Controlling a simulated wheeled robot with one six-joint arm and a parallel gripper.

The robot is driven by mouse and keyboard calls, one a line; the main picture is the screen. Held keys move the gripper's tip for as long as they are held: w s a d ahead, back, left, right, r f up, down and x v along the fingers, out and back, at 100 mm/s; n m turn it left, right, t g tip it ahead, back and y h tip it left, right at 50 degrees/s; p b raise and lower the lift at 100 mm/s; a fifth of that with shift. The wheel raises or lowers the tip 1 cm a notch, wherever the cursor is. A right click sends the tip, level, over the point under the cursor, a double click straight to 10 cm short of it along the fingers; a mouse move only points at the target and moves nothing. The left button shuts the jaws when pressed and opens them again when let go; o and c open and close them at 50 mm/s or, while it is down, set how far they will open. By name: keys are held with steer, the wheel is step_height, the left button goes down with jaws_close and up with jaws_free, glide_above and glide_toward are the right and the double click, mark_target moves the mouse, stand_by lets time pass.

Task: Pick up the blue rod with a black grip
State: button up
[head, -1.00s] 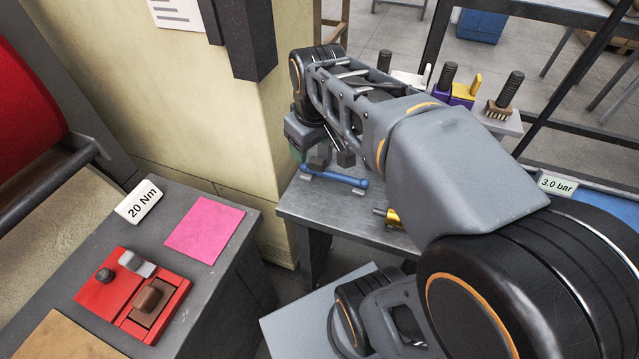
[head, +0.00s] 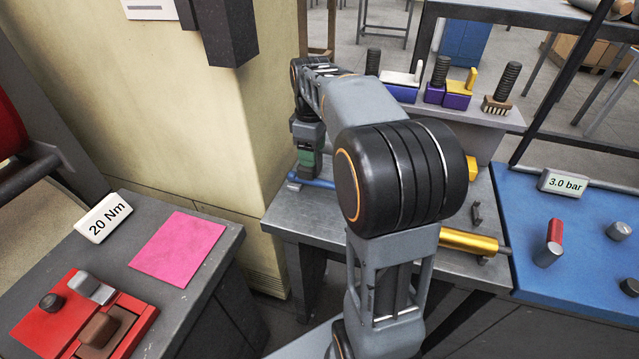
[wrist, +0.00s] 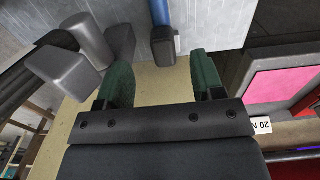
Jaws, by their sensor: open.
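The blue rod (head: 322,183) lies on the grey metal bench, partly hidden behind my arm in the head view. In the wrist view, its blue shaft (wrist: 161,12) enters from the top and ends in a black grip (wrist: 164,46). My gripper (wrist: 160,68) is open, with its two green fingers apart. The black grip lies at the gap between the fingertips, nearer the right finger, and nothing is clamped. In the head view my gripper (head: 308,164) points down just above the rod.
A yellow-gold cylinder (head: 468,242) lies on the bench's right side. A pale pillar (head: 200,120) stands close left of my gripper.

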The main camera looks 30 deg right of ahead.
steer(key=shift+a+f+b, duration=0.15)
steer(key=shift+f+b, duration=0.35)
steer(key=shift+f, duration=2.5)
jaws_close()
step_height(320, 180, up, 18)
steer(key=p, duration=0.3)
steer(key=shift+p, duration=0.35)
